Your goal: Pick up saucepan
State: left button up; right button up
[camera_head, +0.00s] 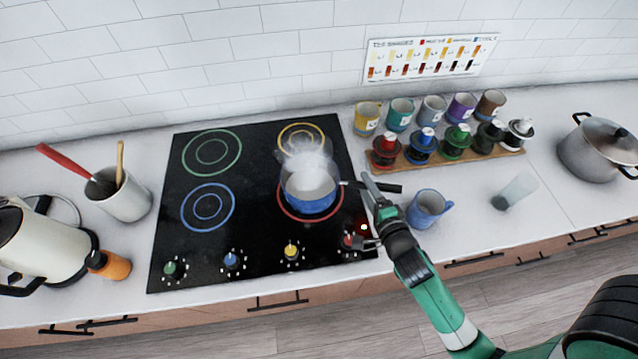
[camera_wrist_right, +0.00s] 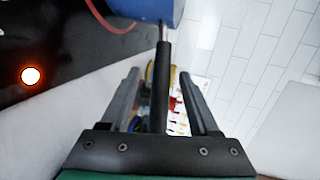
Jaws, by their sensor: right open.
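The saucepan (camera_head: 309,197) is blue outside with a pale inside and sits upright on the red-ringed burner, steam rising from it. Its black handle (camera_head: 388,188) points right, past the cooktop edge. My right gripper (camera_head: 366,214) is open beside the handle at the cooktop's right edge. In the right wrist view, the handle (camera_wrist_right: 162,95) lies between the open fingers of the gripper (camera_wrist_right: 160,73), with a gap on each side. The blue pan body (camera_wrist_right: 150,8) shows at the top of that view. My left gripper is not in view.
A blue mug (camera_head: 428,208) stands close to the right of my gripper. A rack (camera_head: 455,160) of colored bottles and several mugs stand behind. A glass (camera_head: 514,191) and a steel pot (camera_head: 592,150) are further right. A lit knob (camera_head: 352,241) sits in front of the pan.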

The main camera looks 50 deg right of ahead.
jog(key=x, duration=0.4)
jog(key=shift+w+d, duration=0.1)
jog(key=shift+w, duration=0.35)
jog(key=shift+f, duration=0.1)
grip_shut()
dwell(0.8)
